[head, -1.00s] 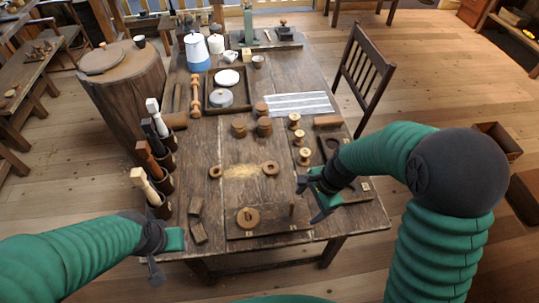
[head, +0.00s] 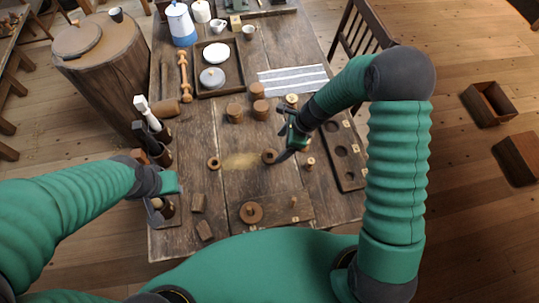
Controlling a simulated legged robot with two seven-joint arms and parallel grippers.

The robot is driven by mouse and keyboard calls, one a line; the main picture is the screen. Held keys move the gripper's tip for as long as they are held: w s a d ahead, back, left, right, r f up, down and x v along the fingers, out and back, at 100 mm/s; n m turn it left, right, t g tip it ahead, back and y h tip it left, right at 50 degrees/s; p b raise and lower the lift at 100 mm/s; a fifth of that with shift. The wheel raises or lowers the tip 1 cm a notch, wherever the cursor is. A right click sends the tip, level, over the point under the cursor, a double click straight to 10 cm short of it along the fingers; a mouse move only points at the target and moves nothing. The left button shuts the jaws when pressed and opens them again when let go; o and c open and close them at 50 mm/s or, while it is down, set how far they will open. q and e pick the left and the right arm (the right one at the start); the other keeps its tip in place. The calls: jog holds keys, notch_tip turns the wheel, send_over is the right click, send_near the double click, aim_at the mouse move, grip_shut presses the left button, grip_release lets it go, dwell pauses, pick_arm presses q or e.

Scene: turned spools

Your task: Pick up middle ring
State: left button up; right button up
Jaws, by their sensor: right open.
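Two small wooden rings lie flat on the table: a left one (head: 213,163) and a darker one (head: 270,156) to its right, with pale dust between them. A third, larger round wooden piece (head: 251,212) sits on the board (head: 290,206) nearer me. Which one is the middle ring I cannot tell for sure. My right gripper (head: 282,136) is open and empty. One finger reaches down close beside the darker ring; I cannot tell whether they touch. My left gripper (head: 168,184) is at the table's left edge, its fingers mostly hidden.
Wooden spools (head: 235,112) stand behind the rings. A board with round recesses (head: 344,153) lies right of my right gripper. A small spool (head: 309,163) stands between. Handled tools (head: 149,113) stand at the left edge. Two small blocks (head: 198,203) lie front left.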

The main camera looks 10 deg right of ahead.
aim_at(268, 157)
jog(key=x, duration=0.9)
jog(key=shift+w+d+f, duration=0.2)
jog(key=shift+d, duration=0.05)
jog(key=shift+w+f, duration=0.1)
jog(key=c, duration=1.4)
